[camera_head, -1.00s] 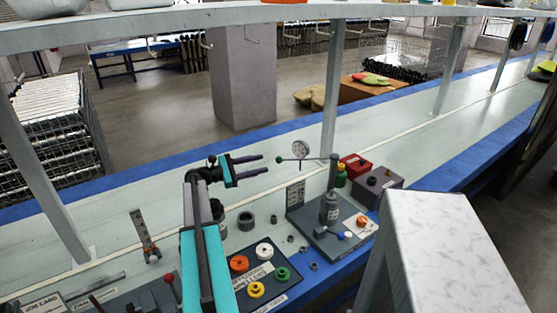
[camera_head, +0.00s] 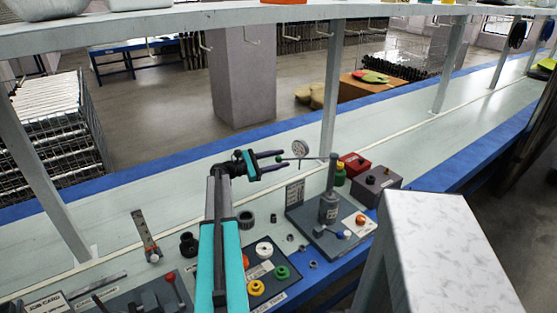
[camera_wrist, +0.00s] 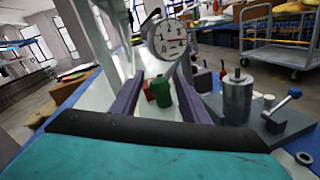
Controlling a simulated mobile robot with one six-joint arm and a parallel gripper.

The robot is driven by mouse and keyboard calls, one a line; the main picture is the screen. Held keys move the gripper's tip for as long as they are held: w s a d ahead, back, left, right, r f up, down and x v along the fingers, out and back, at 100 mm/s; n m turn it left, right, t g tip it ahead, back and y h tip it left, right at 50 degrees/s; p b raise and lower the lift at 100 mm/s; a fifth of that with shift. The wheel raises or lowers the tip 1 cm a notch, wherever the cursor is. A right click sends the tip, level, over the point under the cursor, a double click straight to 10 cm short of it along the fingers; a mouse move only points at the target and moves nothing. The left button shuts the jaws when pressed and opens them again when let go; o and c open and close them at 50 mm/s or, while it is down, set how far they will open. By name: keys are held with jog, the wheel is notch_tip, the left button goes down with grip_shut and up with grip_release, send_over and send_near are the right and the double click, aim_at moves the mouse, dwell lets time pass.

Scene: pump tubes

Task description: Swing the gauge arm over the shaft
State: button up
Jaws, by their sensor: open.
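The gauge arm (camera_head: 316,158) is a thin level rod on an upright post of a grey fixture. It carries a round white dial gauge (camera_head: 300,148) and a green ball (camera_head: 279,158) at its left end. The shaft (camera_head: 328,206) is a grey metal cylinder on the fixture plate, beside the post. My gripper (camera_head: 285,158) is open, with its fingertips at the ball end of the rod. The ball appears between the fingers, but contact cannot be told. In the wrist view the dial (camera_wrist: 167,39) shows above and between the fingers; the shaft (camera_wrist: 238,97) stands to their right.
A red box (camera_head: 354,164) and a grey box (camera_head: 376,184) stand behind the fixture. A plate with coloured rings (camera_head: 264,250) lies at its left. A blue-handled lever (camera_head: 344,235) is on the fixture's front. A shelf post (camera_head: 331,90) rises behind the gauge.

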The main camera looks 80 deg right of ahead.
grip_shut()
